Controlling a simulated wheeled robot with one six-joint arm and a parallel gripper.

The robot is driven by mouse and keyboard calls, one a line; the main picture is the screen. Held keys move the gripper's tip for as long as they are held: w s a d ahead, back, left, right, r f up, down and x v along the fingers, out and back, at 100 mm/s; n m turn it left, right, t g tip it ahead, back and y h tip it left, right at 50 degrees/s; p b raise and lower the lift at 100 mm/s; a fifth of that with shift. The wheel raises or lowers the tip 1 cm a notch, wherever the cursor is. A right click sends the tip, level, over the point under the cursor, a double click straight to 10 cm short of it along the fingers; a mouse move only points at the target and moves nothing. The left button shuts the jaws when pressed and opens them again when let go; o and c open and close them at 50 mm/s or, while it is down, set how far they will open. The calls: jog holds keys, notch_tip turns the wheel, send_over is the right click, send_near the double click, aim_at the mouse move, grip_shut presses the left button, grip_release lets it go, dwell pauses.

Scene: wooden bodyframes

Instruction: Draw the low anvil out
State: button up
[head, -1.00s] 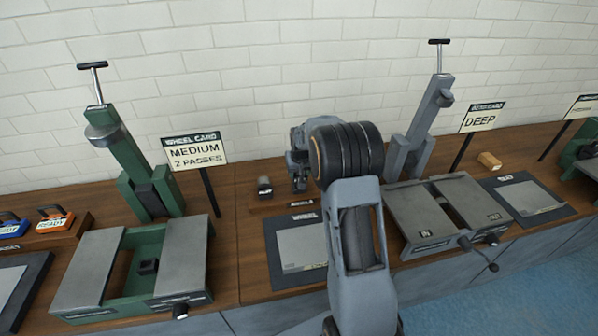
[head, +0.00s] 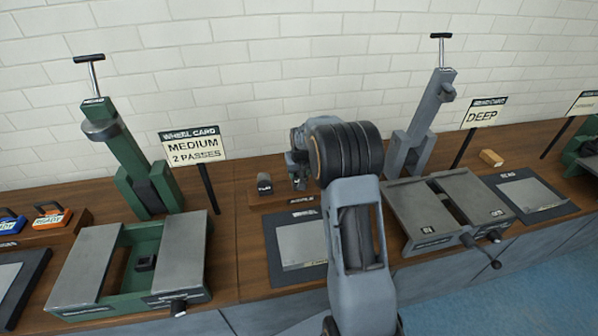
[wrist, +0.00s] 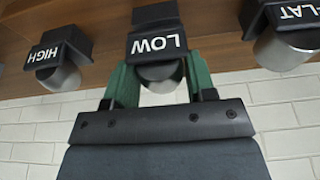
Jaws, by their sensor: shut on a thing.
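The low anvil (wrist: 158,43) is a black block marked LOW with a rounded grey metal end, in the middle of the wrist view. My gripper (wrist: 155,75) has its green fingers on either side of it and is shut on it. The wrist view shows it upside down. In the head view my gripper (head: 299,172) is at the wooden anvil rack (head: 268,202), partly behind my arm, and the low anvil cannot be made out there. I cannot tell whether it is clear of the rack.
The high anvil (wrist: 60,50) and flat anvil (wrist: 290,25) flank the low one. A green bodyframe (head: 150,262) stands left with a MEDIUM, 2 PASSES card (head: 194,146). A grey frame (head: 420,218) stands right of my arm, with a DEEP card (head: 482,115).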

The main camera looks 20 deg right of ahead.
jog(key=shift+f+b, duration=0.45)
jog(key=shift+f, duration=0.1)
jog(key=o, duration=0.9)
jog(key=shift+o, duration=0.9)
jog(key=shift+s+f, duration=0.1)
jog(key=shift+f, duration=0.05)
jog(key=v, duration=1.4)
jog(key=shift+b, duration=0.45)
